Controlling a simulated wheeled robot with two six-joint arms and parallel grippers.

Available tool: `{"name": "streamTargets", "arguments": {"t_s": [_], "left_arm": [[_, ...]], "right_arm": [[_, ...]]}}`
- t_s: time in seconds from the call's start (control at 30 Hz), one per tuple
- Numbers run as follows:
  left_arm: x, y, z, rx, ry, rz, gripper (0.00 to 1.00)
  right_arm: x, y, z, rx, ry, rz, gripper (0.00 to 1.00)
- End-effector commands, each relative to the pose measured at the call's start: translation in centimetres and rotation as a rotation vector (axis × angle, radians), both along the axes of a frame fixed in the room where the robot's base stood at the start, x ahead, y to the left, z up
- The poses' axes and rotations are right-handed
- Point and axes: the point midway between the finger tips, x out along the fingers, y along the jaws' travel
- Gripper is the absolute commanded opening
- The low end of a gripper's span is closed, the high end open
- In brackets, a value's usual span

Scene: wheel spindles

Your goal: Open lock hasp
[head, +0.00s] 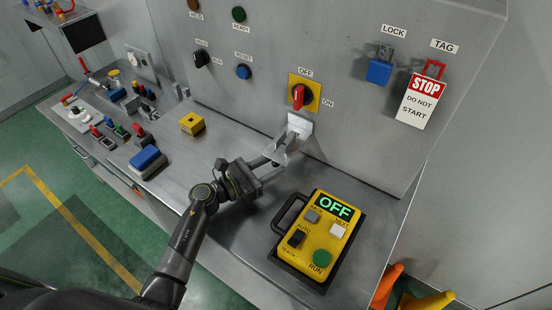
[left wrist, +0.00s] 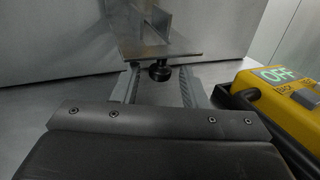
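The lock hasp (head: 299,127) is a bare metal bracket on the grey panel, just below the red rotary switch (head: 299,95) on its yellow plate. The red handle points roughly up and down the panel. In the left wrist view the hasp (left wrist: 170,47) shows as a flat plate with a channel-shaped part above and a dark round knob (left wrist: 160,72) below. My left gripper (head: 277,154) is at the hasp's lower edge. Its fingers (left wrist: 160,88) stand apart either side of the knob, with gaps visible. My right gripper is out of view.
A yellow pendant (head: 323,235) reading OFF lies on the bench right of my left gripper. A blue padlock (head: 379,71) and a red-and-white STOP tag (head: 421,100) hang on the panel. A yellow block (head: 192,124) and a blue-topped box (head: 147,162) stand left.

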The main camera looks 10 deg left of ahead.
Motion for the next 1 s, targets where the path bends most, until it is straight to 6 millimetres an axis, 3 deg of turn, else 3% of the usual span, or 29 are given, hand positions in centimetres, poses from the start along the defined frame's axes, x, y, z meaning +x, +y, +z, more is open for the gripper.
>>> {"name": "streamTargets", "arguments": {"t_s": [0.2,0.53,0.83,1.0], "left_arm": [[1.3,-1.2,0.0,0.0,0.001,0.001,0.39],[1.4,-1.4,0.0,0.001,-0.001,0.0,0.39],[1.4,-1.4,-0.1,0.001,0.001,0.001,0.0],[1.4,-1.4,-0.1,0.001,0.001,0.001,0.0]], "right_arm": [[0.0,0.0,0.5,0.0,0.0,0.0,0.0],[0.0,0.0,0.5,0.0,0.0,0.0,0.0],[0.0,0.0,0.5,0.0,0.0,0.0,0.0],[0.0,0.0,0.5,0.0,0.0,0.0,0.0]]}}
